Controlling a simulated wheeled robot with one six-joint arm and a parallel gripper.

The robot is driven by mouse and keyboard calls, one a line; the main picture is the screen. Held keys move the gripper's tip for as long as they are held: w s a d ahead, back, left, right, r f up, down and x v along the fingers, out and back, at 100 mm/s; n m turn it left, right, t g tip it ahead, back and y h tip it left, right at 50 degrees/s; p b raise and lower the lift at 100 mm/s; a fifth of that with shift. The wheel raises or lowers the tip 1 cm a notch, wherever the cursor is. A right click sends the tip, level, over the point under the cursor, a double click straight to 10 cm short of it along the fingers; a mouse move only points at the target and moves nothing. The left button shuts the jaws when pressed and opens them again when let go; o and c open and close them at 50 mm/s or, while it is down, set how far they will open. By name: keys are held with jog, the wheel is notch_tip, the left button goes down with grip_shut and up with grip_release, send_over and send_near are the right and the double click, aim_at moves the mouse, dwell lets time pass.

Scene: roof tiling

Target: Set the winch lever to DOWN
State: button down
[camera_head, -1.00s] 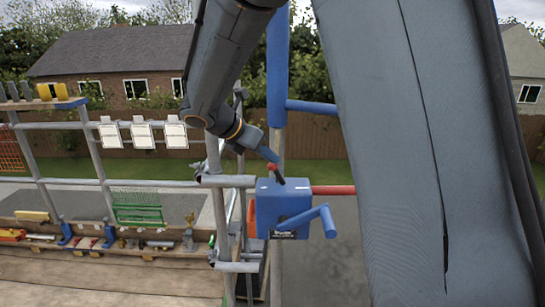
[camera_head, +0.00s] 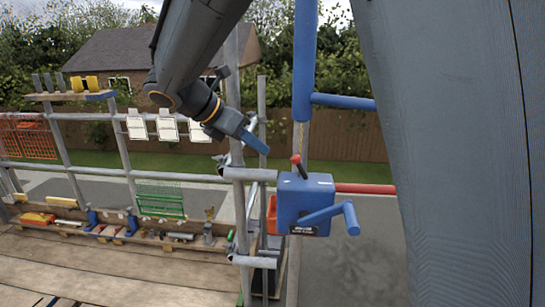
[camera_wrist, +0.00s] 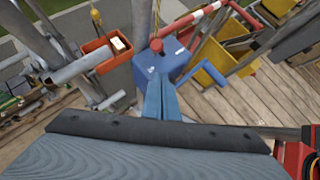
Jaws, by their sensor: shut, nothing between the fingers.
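The winch is a blue box (camera_head: 316,207) on the scaffold rail, right of centre in the head view. Its lever is a short dark stem with a red knob (camera_head: 295,159) on top, leaning up and to the left. A blue crank handle (camera_head: 350,216) sticks out at the box's right. My gripper (camera_head: 266,151) is shut and empty, left of the red knob and apart from it. In the wrist view the blue fingers (camera_wrist: 160,100) point at the winch box (camera_wrist: 172,62), with the red knob (camera_wrist: 156,45) just beyond them. I cannot read any lever marking.
A red bar (camera_head: 365,188) runs right from the winch, and a blue post (camera_head: 304,60) rises above it. Grey scaffold tubes (camera_head: 250,174) stand close at its left. An orange box (camera_wrist: 108,52) hangs beside the winch. Tools lie on a plank at the left.

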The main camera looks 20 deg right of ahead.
jog(key=shift+v, duration=0.85)
jog(key=shift+a+f, duration=0.15)
jog(key=s+d+f+m+y+b, duration=0.2)
jog(key=s+f+m+y, duration=0.1)
jog(key=s+f+m, duration=0.2)
jog(key=s+d+f+m+g+y+b, duration=0.1)
jog(key=s+f+m+y+b, duration=0.1)
jog(key=s+f+m, duration=0.4)
jog(key=s+d+f+m+y+b, duration=0.2)
jog(key=s+f+m, duration=0.3)
jog(key=f+m, duration=0.6)
notch_tip(320, 180, down, 5)
jog(key=shift+s+d+m+g+y, duration=0.3)
jog(key=shift+d+g+y, duration=0.1)
jog(key=shift+y, duration=0.5)
jog(key=shift+w+a, duration=0.1)
jog(key=shift+a, duration=0.05)
